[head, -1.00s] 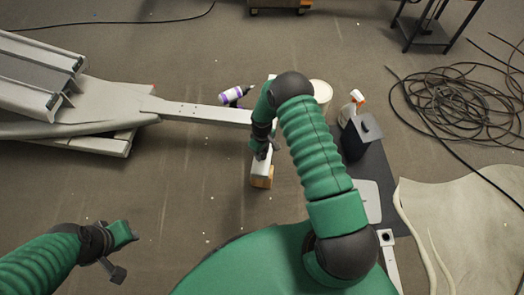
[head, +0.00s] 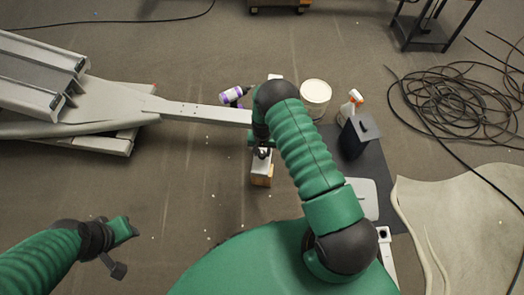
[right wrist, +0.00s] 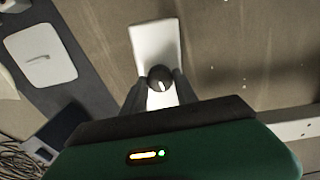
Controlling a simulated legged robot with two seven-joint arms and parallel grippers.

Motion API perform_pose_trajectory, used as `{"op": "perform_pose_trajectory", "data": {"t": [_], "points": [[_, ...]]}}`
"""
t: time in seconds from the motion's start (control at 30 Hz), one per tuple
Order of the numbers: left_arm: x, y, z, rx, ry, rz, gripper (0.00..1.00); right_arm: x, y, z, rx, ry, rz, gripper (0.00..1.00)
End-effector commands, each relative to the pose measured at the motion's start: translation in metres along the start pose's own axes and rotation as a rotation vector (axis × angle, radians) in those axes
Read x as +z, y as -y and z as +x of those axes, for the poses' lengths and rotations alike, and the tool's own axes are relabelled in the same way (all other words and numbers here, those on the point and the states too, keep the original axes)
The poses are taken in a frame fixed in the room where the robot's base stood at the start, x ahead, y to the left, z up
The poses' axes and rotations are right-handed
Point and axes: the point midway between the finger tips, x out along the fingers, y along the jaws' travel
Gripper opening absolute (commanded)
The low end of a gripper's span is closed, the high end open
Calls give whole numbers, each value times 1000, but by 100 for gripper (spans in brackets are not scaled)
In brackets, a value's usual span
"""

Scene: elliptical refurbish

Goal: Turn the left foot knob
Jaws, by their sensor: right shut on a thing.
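The machine's foot is a white bar with a wooden block (head: 262,181) under its near end, at the end of a long grey beam (head: 200,112) in the head view. In the right wrist view the white foot bar (right wrist: 152,42) lies below a round dark knob (right wrist: 160,79) with a light mark. My right gripper (right wrist: 160,84) is shut on this knob, one finger on each side. In the head view my right gripper (head: 262,152) is over the foot, and my arm hides the knob. My left gripper (head: 122,250) is away at the lower left, its fingers unclear.
A purple-and-white bottle (head: 234,95) lies behind the beam. A white bucket (head: 316,93), a spray bottle (head: 352,103) and a dark box (head: 358,135) stand right of my arm. Coiled black cable (head: 455,105) lies further right. The floor between my arms is clear.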

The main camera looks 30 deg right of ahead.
Motion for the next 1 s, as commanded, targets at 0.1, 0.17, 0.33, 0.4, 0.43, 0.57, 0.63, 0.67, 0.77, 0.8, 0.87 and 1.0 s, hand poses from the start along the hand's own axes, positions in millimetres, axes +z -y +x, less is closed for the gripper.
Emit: {"op": "perform_pose_trajectory", "data": {"t": [0.1, 0.17, 0.33, 0.4, 0.43, 0.57, 0.63, 0.67, 0.77, 0.8, 0.87, 1.0], "points": [[0, 0, -2, 0, 0, 0, 36, -1, 0, -1, -1, -3, 105, 0], [-1, 0, -3, 0, 0, 0, 36, -1, 0, -1, 0, -4, 155, 0], [-1, 0, -4, 0, 0, 0, 36, -2, 0, -1, -1, -4, 282, 0], [-1, 0, -4, 0, 0, 0, 36, -2, 0, -1, -1, -4, 323, 0], [-1, 0, -4, 0, 0, 0, 36, -2, 0, -1, -1, -4, 339, 0], [-1, 0, -5, 0, 0, 0, 36, -2, 0, -1, -1, -5, 397, 0], [-1, 0, -5, 0, 0, 0, 36, -2, 0, -1, -2, -5, 419, 0], [-1, 0, -5, 0, 0, 0, 36, -2, 0, -1, -2, -5, 428, 0], [-1, 0, -5, 0, 0, 0, 36, -2, 0, -1, -2, -5, 446, 0], [-1, 0, -5, 0, 0, 0, 36, -2, 0, -1, -2, -5, 451, 0], [-1, 0, -5, 0, 0, 0, 36, -2, 0, -1, -2, -4, 456, 0], [-1, 0, -5, 0, 0, 0, 36, -2, 0, -1, -2, -5, 459, 0]]}}
